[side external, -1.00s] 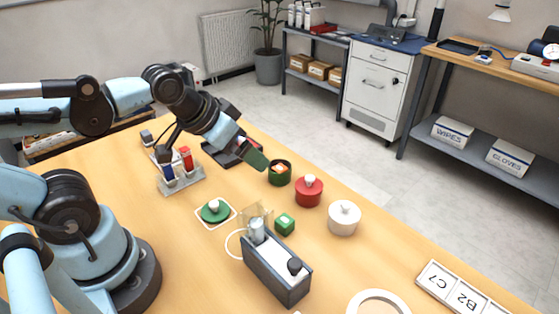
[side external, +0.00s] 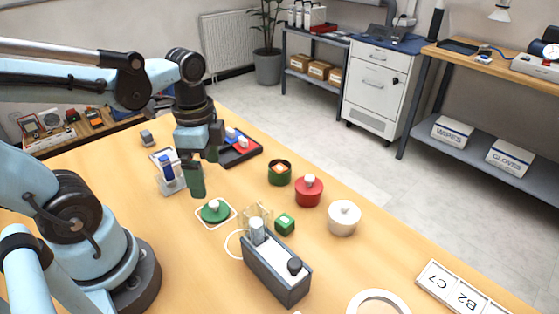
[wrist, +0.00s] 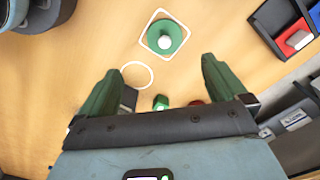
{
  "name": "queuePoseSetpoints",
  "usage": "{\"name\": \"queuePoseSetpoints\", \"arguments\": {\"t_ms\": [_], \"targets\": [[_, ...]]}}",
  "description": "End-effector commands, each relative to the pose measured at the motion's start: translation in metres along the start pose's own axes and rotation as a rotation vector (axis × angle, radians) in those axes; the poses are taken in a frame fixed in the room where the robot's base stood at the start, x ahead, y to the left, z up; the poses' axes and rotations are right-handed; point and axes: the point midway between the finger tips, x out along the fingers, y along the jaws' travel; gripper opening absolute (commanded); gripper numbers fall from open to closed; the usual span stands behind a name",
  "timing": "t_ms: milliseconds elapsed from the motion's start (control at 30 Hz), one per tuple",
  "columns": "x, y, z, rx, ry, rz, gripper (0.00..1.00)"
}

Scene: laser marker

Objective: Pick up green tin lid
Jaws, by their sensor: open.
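The green tin lid (side external: 211,214) is a round green disc with a pale knob. It lies on the table inside a white square outline. It also shows in the wrist view, at the top centre (wrist: 177,37). My gripper (side external: 197,178) is open and points down, above and just behind the lid in the side view. In the wrist view both green fingers of my gripper (wrist: 152,85) are apart with nothing between them, and the lid is beyond the fingertips. The open green tin (side external: 279,175) stands farther back with something orange and white inside.
A red lidded tin (side external: 308,192) and a white lidded tin (side external: 344,219) stand to the right. A grey laser marker box (side external: 277,268) and a green cube (side external: 285,224) are close to the lid. A dark tray (side external: 240,152) with red and blue blocks lies behind.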

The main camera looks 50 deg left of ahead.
Motion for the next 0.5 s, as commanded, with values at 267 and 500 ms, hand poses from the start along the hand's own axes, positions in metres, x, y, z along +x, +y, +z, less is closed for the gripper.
{"name": "queuePoseSetpoints", "arguments": {"t_ms": [267,500], "targets": [[0.031,-0.001,0.000,-0.003,0.001,-0.002,0.99],[0.050,-0.001,0.000,-0.003,0.002,-0.002,0.99]]}}
